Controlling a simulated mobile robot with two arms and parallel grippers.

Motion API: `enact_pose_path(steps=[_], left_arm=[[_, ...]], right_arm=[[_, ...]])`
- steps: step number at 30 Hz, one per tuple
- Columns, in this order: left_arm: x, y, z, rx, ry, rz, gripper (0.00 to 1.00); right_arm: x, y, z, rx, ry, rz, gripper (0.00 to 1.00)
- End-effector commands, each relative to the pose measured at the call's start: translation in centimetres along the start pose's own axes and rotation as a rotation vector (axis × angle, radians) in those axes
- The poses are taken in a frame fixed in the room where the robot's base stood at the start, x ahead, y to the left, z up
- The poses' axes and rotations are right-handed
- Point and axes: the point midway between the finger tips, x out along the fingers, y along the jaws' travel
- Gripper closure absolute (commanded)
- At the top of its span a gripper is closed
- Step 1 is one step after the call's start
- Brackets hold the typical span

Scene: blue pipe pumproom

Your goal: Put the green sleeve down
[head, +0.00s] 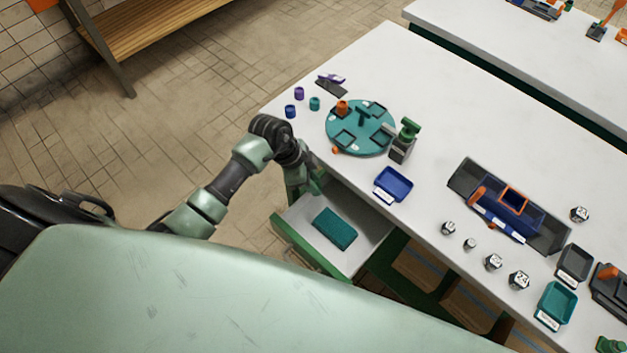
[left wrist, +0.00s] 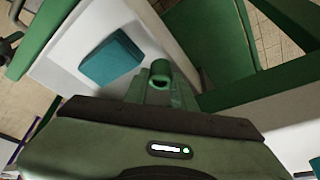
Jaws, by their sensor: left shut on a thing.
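My left gripper (head: 301,184) points down over the near side of the open drawer, at the table's edge. It is shut on the green sleeve. In the left wrist view the sleeve (left wrist: 160,69) is a small green ring with a dark bore, held at the tips of the green fingers (left wrist: 162,88). In the head view I cannot make the sleeve out clearly against the green gripper. My right gripper is in neither view.
The open drawer (head: 363,252) holds a teal block (head: 335,228). On the white table (head: 440,100) stand a round teal tray (head: 377,141), small purple (head: 299,93), blue (head: 290,111) and teal (head: 314,103) sleeves, a blue tray (head: 393,184) and a green-topped device (head: 402,145).

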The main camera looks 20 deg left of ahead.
Motion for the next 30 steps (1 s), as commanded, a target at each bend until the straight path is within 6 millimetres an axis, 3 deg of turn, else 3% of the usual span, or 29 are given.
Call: enact_pose_path(steps=[6, 7, 9, 21, 25, 30], left_arm=[[0.6, 0.0, 0.3, 0.000, 0.000, 0.000, 1.00], [0.7, 0.0, 0.3, 0.001, 0.000, -0.001, 0.72], [0.6, 0.0, 0.3, 0.001, 0.000, -0.001, 0.53], [0.1, 0.0, 0.0, 0.000, 0.000, -0.001, 0.53], [-1.6, -0.1, -0.1, 0.001, 0.000, -0.003, 0.53], [-5.5, -0.2, -0.1, 0.003, 0.000, -0.006, 0.53]], right_arm=[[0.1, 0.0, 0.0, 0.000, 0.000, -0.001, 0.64], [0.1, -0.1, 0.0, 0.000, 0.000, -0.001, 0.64], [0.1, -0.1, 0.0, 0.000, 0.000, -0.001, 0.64], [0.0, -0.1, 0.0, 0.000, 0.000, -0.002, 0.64], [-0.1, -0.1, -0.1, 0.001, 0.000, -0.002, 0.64], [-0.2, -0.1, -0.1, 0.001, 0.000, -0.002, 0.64]])
